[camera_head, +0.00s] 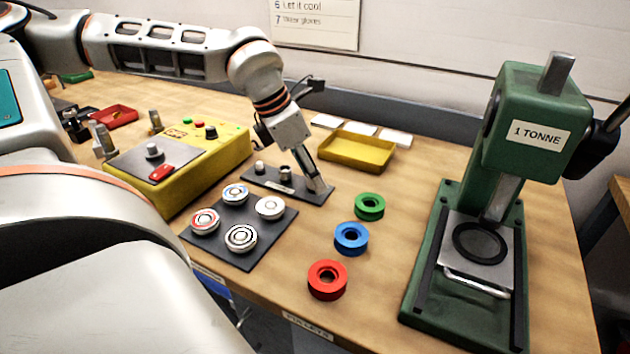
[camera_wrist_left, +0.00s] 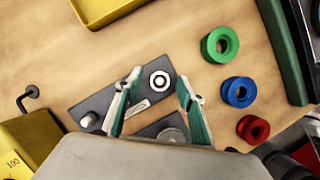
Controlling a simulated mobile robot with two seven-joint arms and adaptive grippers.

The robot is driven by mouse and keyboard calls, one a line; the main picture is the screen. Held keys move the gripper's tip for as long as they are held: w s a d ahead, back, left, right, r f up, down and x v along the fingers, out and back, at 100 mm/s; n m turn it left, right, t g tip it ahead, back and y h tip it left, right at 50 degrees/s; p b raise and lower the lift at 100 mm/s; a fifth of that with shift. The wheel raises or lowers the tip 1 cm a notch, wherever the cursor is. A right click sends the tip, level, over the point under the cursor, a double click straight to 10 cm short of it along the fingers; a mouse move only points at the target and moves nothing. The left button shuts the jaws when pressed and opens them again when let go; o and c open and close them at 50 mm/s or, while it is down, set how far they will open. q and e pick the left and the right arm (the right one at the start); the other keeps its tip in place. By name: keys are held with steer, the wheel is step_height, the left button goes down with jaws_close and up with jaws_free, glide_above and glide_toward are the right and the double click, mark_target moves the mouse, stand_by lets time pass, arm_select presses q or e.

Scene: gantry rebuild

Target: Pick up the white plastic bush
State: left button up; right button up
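The white plastic bush (camera_wrist_left: 160,80) shows in the left wrist view as a white ring with a dark centre. It stands at one end of a narrow dark plate (camera_wrist_left: 97,104) with a small label. My left gripper (camera_wrist_left: 159,76) is open, with its two fingers on either side of the bush; I cannot tell whether they touch it. In the head view, my left gripper (camera_head: 318,190) points down at the right end of the dark plate (camera_head: 302,192) and hides the bush. My right gripper is in neither view.
Beside the plate are a dark square mat (camera_head: 238,222) with several round pulleys, and green (camera_head: 369,206), blue (camera_head: 351,239) and red (camera_head: 327,280) rings. A yellow tray (camera_head: 357,152) lies behind. A yellow control box (camera_head: 190,160) stands left, a green press (camera_head: 520,140) right.

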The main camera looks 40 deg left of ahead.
arm_select(q)
steer(key=c, duration=1)
steer(key=shift+r, duration=0.2)
